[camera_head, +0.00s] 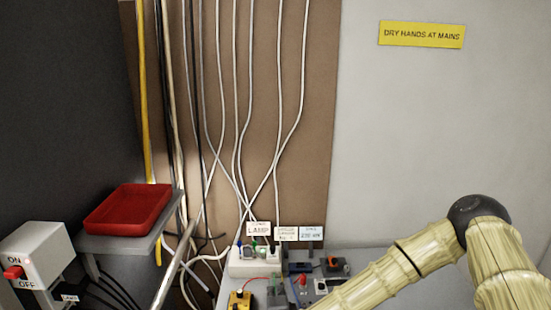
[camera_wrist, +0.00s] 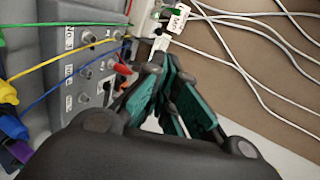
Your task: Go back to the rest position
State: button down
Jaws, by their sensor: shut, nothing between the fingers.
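My gripper (camera_wrist: 172,72) shows in the wrist view, with black fingers and teal pads that come together toward their tips. It is shut with nothing between the fingers. Its tips point at the area beside a grey panel (camera_wrist: 72,72) with labelled sockets, close to a white power strip (camera_wrist: 143,18) in the picture. I cannot tell whether they touch anything. In the head view my arm, in a pale yellow cover, reaches from the right edge to the bottom, and the gripper is out of frame.
Green, yellow, blue and red leads run to the panel. In the head view the power strip (camera_head: 252,264) holds plugs with tags, beside small devices. White cables hang behind.

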jog(key=s+d+f+n+g+y, duration=0.35)
jog(key=s+f+n+g, duration=0.5)
jog(key=s+f, duration=1.15)
jog(key=s+d+f+n+g+h, duration=0.2)
jog(key=s+d+n+g, duration=0.15)
jog(key=s+d, duration=0.65)
jog(key=s+d+f+n+g+h, duration=0.15)
jog(key=s+d+n, duration=0.25)
jog(key=s+d, duration=0.55)
notch_tip(320, 180, down, 10)
jog(key=b, duration=1)
jog(key=shift+s+a+h, duration=0.25)
jog(key=shift+s+h, duration=0.05)
jog(key=shift+h, duration=0.1)
jog(key=shift+r+g, duration=0.1)
jog(key=shift+g, duration=0.15)
